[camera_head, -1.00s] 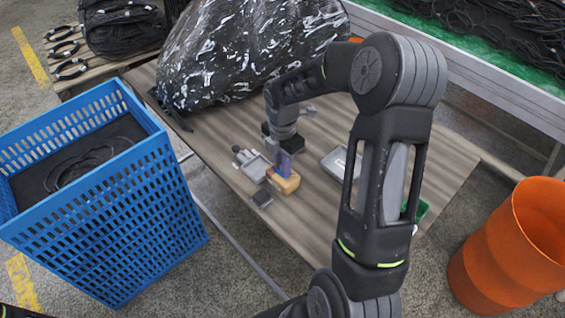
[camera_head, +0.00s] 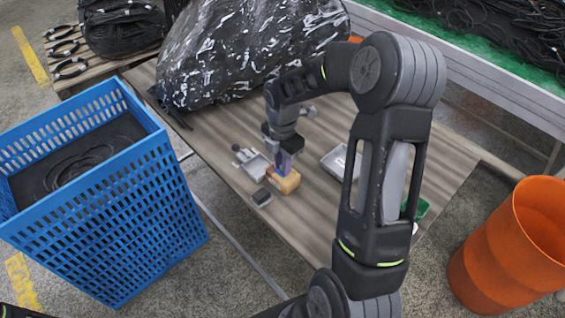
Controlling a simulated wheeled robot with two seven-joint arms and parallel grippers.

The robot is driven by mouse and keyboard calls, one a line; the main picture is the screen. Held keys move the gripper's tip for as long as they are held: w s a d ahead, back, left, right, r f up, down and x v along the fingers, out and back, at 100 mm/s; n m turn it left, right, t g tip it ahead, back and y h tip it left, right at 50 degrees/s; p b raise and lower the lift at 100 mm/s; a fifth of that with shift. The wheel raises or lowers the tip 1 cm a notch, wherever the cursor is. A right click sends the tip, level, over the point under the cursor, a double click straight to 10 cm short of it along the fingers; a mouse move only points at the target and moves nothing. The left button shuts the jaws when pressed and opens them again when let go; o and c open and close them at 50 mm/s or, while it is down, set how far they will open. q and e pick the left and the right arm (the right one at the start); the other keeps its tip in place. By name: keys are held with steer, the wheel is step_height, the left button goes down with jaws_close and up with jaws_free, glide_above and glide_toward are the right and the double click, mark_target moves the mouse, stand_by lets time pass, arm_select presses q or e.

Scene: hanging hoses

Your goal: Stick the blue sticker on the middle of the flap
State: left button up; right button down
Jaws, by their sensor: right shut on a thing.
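A small tan box (camera_head: 285,184) stands on the wooden table. A blue-violet sticker (camera_head: 284,164) shows at its upper side, between the fingers of my right gripper (camera_head: 281,168). My right gripper points down at the box and is shut on the sticker. The sticker's lower edge is at the box; I cannot tell whether it touches. The flap cannot be made out as a separate part. My left gripper is not in view.
A grey tray (camera_head: 256,164) and a small dark block (camera_head: 261,197) are left of the box. Another grey tray (camera_head: 338,159) is to its right. A black plastic-wrapped bulk (camera_head: 245,50) fills the table's back. A blue crate (camera_head: 165,190) and an orange bin (camera_head: 500,250) stand on the floor.

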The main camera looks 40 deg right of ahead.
stand_by(0.3)
steer(key=c, duration=0.7)
jaws_free()
steer(key=shift+c, duration=0.2)
steer(key=shift+r, duration=0.1)
steer(key=shift+r+p, duration=2.8)
steer(key=shift+r, duration=0.6)
